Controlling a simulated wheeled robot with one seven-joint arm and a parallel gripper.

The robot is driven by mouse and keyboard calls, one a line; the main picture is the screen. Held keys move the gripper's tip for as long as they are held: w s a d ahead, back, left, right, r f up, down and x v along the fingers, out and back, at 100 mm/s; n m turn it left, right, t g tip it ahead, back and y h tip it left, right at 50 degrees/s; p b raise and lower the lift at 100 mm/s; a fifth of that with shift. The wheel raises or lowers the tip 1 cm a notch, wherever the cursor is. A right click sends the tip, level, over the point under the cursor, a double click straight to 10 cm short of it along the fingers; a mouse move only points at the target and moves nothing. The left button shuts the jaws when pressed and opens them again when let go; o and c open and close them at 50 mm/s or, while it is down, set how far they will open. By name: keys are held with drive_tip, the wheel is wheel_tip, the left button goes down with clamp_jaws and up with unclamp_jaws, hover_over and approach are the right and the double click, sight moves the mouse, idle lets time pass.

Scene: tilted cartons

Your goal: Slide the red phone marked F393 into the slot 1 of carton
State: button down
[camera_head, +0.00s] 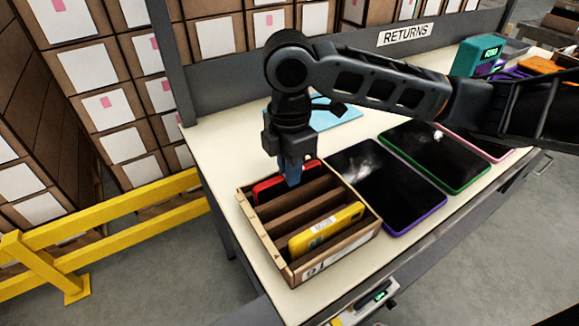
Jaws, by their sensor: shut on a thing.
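The brown slotted carton (268,238) sits at the left end of the table, its dividers making several parallel slots. The red phone (267,187) is at the carton's far slot, seemingly part-way down in it, its top edge showing above the dividers. Its marking F393 cannot be read. My gripper (291,181) points down from above and is shut on the red phone near its middle. The fingers hide part of the phone. How deep the phone sits cannot be told. A yellow phone (327,228) stands in a slot near the carton's front side.
Dark tablets with purple (388,190) and green (437,155) edges lie right of the carton. A light blue flat item (335,116) lies behind my arm. A grey back panel with a RETURNS sign (405,35) bounds the table. A yellow rail (120,218) stands at left.

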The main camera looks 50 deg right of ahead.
drive_tip(key=c, duration=1)
unclamp_jaws()
drive_tip(key=shift+c, duration=0.2)
drive_tip(key=shift+r, duration=0.1)
wheel_tip(320, 180, up, 8)
drive_tip(key=shift+f+p, duration=0.2)
drive_tip(key=shift+p, duration=0.1)
drive_tip(key=shift+r, duration=0.1)
wheel_tip(320, 180, up, 7)
drive_tip(key=p, duration=0.6)
